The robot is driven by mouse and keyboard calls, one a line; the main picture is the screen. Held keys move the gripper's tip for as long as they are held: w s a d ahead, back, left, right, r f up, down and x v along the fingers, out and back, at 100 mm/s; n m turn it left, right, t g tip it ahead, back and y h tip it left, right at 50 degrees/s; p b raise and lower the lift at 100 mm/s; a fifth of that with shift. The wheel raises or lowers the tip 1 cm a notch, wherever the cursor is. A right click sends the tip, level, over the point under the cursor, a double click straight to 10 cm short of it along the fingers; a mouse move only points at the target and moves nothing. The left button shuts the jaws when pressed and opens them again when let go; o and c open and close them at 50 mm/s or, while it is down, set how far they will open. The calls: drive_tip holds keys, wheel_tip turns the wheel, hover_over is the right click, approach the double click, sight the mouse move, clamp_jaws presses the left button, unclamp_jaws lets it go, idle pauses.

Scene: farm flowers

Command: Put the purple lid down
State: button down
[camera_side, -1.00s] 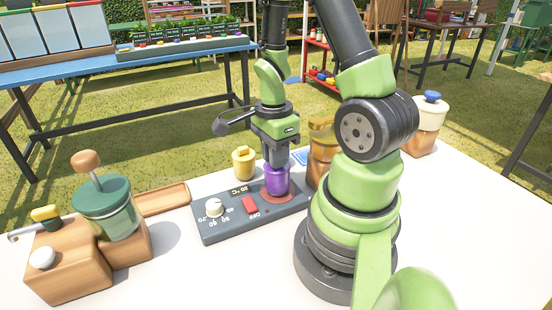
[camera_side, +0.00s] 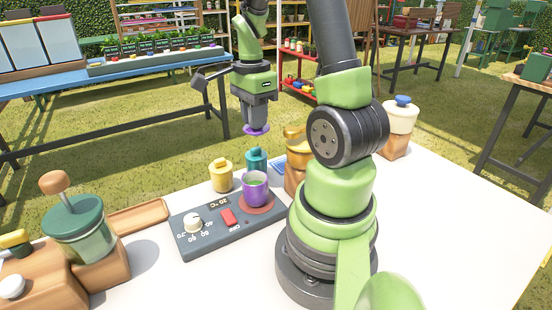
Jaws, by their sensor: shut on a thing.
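My gripper (camera_side: 256,120) is shut on the purple lid (camera_side: 256,131) and holds it in the air, apart from and above the purple pot (camera_side: 256,190). The pot stands upright on the round reddish plate of the grey heater (camera_side: 192,246). The pot is open at the top, and something green shows inside it. My fingertips are partly hidden by the gripper's body.
A yellow lidded jar (camera_side: 221,176) and a teal lidded jar (camera_side: 256,160) stand behind the heater. An amber jar (camera_side: 296,150) is to the right, partly behind my arm. A wooden tray (camera_side: 138,217) lies to the left. White table (camera_side: 440,210) is clear at right.

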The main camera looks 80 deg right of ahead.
drive_tip(key=shift+m, duration=0.4)
drive_tip(key=s+d+f, duration=0.1)
drive_tip(key=d+f, duration=0.3)
drive_tip(key=s+d+f, duration=0.1)
drive_tip(key=d+f, duration=0.2)
drive_tip(key=d, duration=0.1)
drive_tip(key=s+d+f, duration=0.2)
drive_tip(key=d+f, duration=0.2)
drive_tip(key=shift+f, duration=2.6)
drive_tip(key=shift+f, duration=0.15)
drive_tip(key=c, duration=1.1)
unclamp_jaws()
